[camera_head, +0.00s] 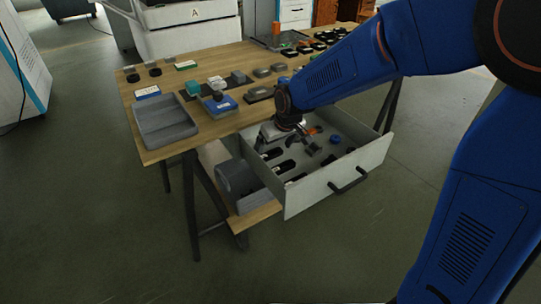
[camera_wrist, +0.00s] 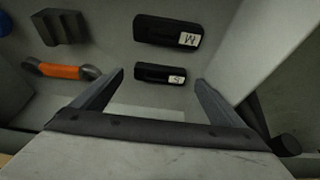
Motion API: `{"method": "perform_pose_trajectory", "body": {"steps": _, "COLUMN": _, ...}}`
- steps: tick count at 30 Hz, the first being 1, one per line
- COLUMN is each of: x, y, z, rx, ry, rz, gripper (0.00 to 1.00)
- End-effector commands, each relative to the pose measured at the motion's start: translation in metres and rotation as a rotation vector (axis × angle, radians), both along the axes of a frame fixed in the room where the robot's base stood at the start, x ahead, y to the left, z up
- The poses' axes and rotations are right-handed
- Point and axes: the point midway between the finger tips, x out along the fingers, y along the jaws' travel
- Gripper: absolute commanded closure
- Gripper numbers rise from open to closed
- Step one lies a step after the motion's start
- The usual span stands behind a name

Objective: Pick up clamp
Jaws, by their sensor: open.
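My gripper (camera_head: 300,143) reaches down into an open grey drawer (camera_head: 335,178) under the table. In the wrist view its two fingers (camera_wrist: 160,77) are spread apart. A small black piece with a white tag marked S (camera_wrist: 160,73) lies between and just beyond the fingertips, apart from them. A larger black piece tagged M or W (camera_wrist: 166,31) lies beyond it. To the left are an orange-and-grey bar (camera_wrist: 60,70) and a dark grey notched block (camera_wrist: 60,27). I cannot tell for certain which piece is the clamp. Nothing is held.
The drawer's side wall (camera_wrist: 235,45) stands close to the right of the fingers. A blue round piece (camera_head: 336,139) lies in the drawer. The wooden tabletop (camera_head: 165,149) above carries a grey tray (camera_head: 165,122) and several small parts.

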Motion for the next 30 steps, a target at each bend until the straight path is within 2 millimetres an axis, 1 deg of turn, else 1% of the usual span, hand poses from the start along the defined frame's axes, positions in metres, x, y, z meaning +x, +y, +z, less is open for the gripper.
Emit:
{"method": "perform_pose_trajectory", "body": {"steps": 1, "x": 0.002, "y": 0.001, "z": -0.007, "rx": -0.001, "ry": 0.003, "rz": 0.0, "gripper": 0.08}}
{"method": "perform_pose_trajectory", "body": {"steps": 3, "x": 0.004, "y": 0.003, "z": -0.013, "rx": -0.001, "ry": 0.001, "rz": 0.001, "gripper": 0.08}}
{"method": "perform_pose_trajectory", "body": {"steps": 11, "x": 0.005, "y": 0.004, "z": -0.016, "rx": 0.0, "ry": 0.0, "rz": 0.001, "gripper": 0.08}}
{"method": "perform_pose_trajectory", "body": {"steps": 14, "x": 0.005, "y": 0.004, "z": -0.016, "rx": 0.0, "ry": 0.0, "rz": 0.001, "gripper": 0.29}}
{"method": "perform_pose_trajectory", "body": {"steps": 15, "x": 0.005, "y": 0.004, "z": -0.015, "rx": 0.0, "ry": 0.0, "rz": 0.001, "gripper": 0.39}}
{"method": "perform_pose_trajectory", "body": {"steps": 18, "x": 0.005, "y": 0.004, "z": -0.015, "rx": 0.0, "ry": 0.0, "rz": 0.001, "gripper": 0.61}}
{"method": "perform_pose_trajectory", "body": {"steps": 26, "x": 0.006, "y": 0.003, "z": -0.014, "rx": 0.001, "ry": -0.002, "rz": 0.001, "gripper": 0.61}}
{"method": "perform_pose_trajectory", "body": {"steps": 30, "x": 0.008, "y": 0.0, "z": -0.005, "rx": 0.001, "ry": -0.003, "rz": 0.0, "gripper": 0.61}}
